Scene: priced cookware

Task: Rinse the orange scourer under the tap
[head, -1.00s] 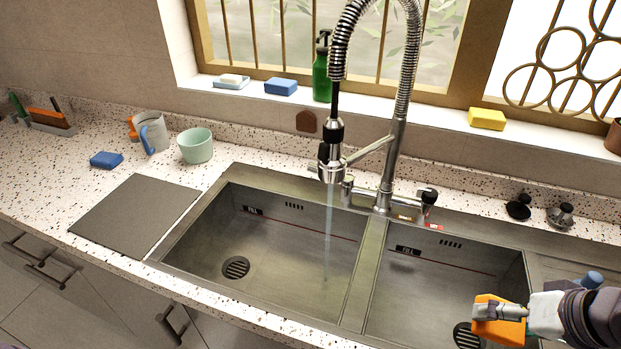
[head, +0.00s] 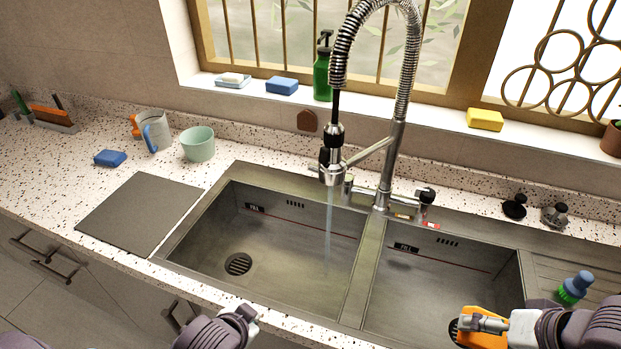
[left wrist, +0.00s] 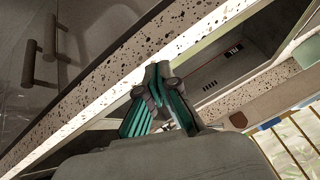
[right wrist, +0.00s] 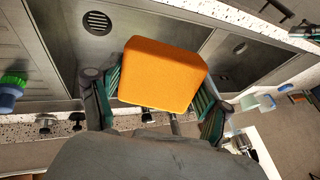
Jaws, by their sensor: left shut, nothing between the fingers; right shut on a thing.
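The orange scourer (head: 484,338) is held by my right gripper (head: 497,323) over the right basin, low in the head view. In the right wrist view the scourer (right wrist: 162,74) sits between the two fingers of the right gripper (right wrist: 158,92). The tap (head: 332,165) hangs over the left basin (head: 262,235), and a thin stream of water (head: 328,235) runs from it. The scourer is to the right of the stream, apart from it. My left gripper (head: 246,318) is at the front counter edge, shut and empty; it also shows in the left wrist view (left wrist: 158,75).
A divider (head: 362,270) separates the left basin from the right basin (head: 425,290). A green-and-blue brush (head: 575,288) stands on the drainer at right. Blue sponge (head: 110,158), jug (head: 155,132) and mint cup (head: 198,144) stand on the left counter. A yellow sponge (head: 485,119) lies on the sill.

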